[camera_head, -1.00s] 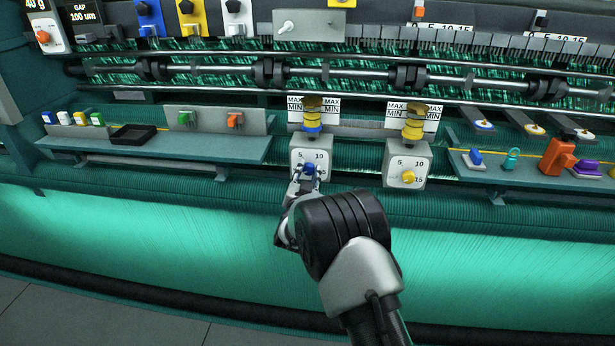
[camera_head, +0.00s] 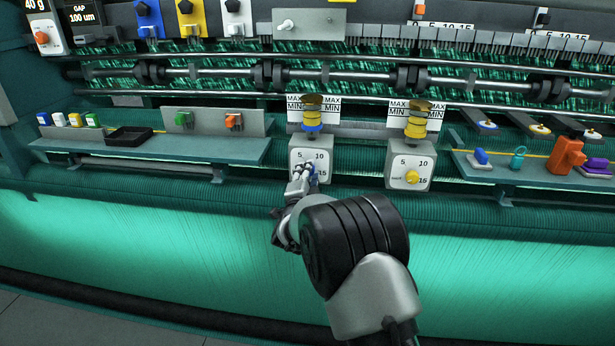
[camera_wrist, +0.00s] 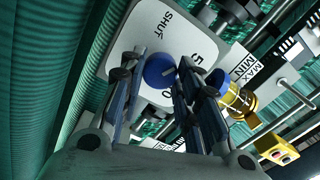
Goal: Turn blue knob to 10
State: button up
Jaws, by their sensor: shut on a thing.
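The wrist view shows the knob (camera_wrist: 157,71) close up between my two fingers, with SHUT and 5 on the plate (camera_wrist: 150,32) and 10 partly covered. My gripper (camera_wrist: 160,66) is shut on the knob, one finger on each side; it also shows in the head view (camera_head: 305,172), in front of the dial. Which number the knob points to cannot be told clearly.
A similar dial with a yellow knob (camera_head: 412,177) stands to the right. A left shelf (camera_head: 190,150) holds small switches and a black tray (camera_head: 130,136). A right shelf (camera_head: 500,187) holds an orange device (camera_head: 566,158).

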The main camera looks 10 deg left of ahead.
jog(key=shift+m, duration=10.4)
jog(key=o, duration=1.1)
